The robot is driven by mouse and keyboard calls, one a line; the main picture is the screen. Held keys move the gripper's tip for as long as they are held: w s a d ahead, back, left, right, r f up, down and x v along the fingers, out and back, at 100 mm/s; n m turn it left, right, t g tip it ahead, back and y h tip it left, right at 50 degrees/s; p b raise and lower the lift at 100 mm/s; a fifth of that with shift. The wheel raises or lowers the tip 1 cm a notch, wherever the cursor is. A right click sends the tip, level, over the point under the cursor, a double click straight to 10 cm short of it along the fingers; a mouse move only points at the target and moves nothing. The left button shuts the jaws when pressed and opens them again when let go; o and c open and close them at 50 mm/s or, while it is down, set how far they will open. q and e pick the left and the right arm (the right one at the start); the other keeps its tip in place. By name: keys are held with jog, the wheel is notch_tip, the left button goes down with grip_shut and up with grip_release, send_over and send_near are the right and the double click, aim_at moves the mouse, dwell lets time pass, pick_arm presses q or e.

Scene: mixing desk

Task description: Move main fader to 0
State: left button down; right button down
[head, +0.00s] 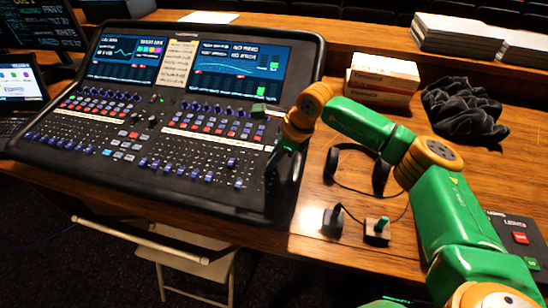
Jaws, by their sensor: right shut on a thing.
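The mixing desk (150,190) is a black console with two lit screens and rows of faders with blue-purple caps (239,183). My right gripper (270,172) reaches in from the right and is down at the right end of the fader rows. It is shut on the main fader there. The gripper's dark fingers hide the fader's cap and much of its slot, so its exact setting cannot be read. My left gripper is not in view.
Headphones (333,166) and two small stick controls, one green-tipped (377,232), lie right of the desk. A folding chair (185,262) stands in front.

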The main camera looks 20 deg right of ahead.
jog(key=c, duration=0.6)
grip_release()
jog(key=shift+c, duration=0.2)
jog(key=b+v, duration=0.2)
jog(key=v, duration=0.4)
jog(key=shift+d+r, duration=0.1)
jog(key=shift+r, duration=0.05)
jog(key=shift+s+d+r, duration=0.1)
jog(key=shift+s+r, duration=0.1)
jog(key=shift+r, duration=0.15)
